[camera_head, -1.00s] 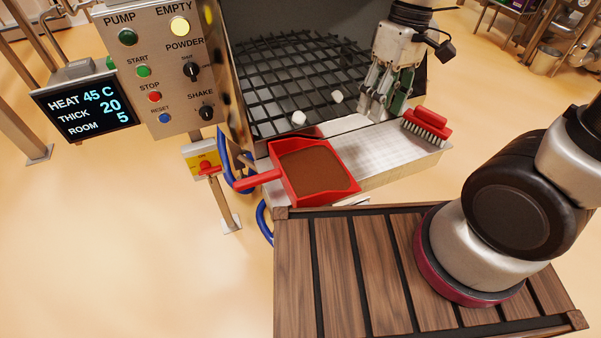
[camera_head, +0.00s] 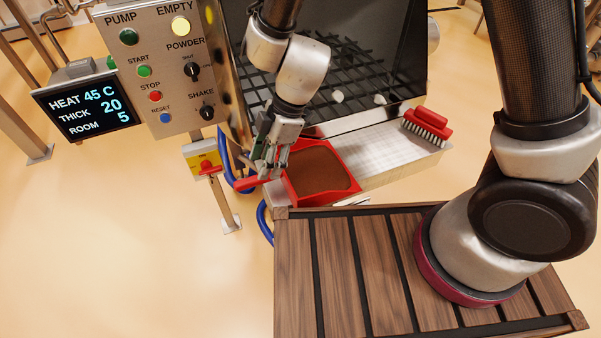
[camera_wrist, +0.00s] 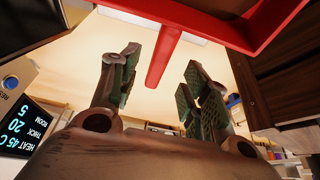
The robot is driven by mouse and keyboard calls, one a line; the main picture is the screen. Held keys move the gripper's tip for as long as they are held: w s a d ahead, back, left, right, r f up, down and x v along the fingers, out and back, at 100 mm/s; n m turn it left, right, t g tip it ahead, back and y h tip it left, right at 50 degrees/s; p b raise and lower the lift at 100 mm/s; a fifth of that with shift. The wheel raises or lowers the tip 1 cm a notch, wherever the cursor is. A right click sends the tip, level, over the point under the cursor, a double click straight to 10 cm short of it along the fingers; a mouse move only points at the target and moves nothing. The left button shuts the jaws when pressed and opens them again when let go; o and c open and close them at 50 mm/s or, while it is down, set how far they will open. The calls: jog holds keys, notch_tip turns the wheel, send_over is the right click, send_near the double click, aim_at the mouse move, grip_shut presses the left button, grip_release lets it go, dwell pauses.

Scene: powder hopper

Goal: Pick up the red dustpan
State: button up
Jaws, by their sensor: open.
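The red dustpan (camera_head: 322,172) holds brown powder and rests on the metal shelf below the hopper opening, with its handle (camera_head: 250,183) pointing left past the shelf's end. My gripper (camera_head: 262,172) is at the handle and hides part of it and the pan's left side. In the wrist view the red handle (camera_wrist: 164,52) runs down between the two spread, green-padded fingers of my open gripper (camera_wrist: 160,85). The pan's underside edge (camera_wrist: 240,32) crosses the top right.
A red brush (camera_head: 428,125) lies at the shelf's right end. White lumps (camera_head: 337,97) sit on the hopper's black grid. The control panel (camera_head: 165,70) and a yellow switch box (camera_head: 203,160) stand close to the left of my gripper. The wooden deck (camera_head: 340,280) is clear in front.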

jog(key=x, duration=0.5)
jog(key=shift+w+d+f, duration=0.1)
jog(key=shift+d+f, duration=0.05)
jog(key=shift+f, duration=0.3)
jog(key=shift+c, duration=0.2)
grip_shut()
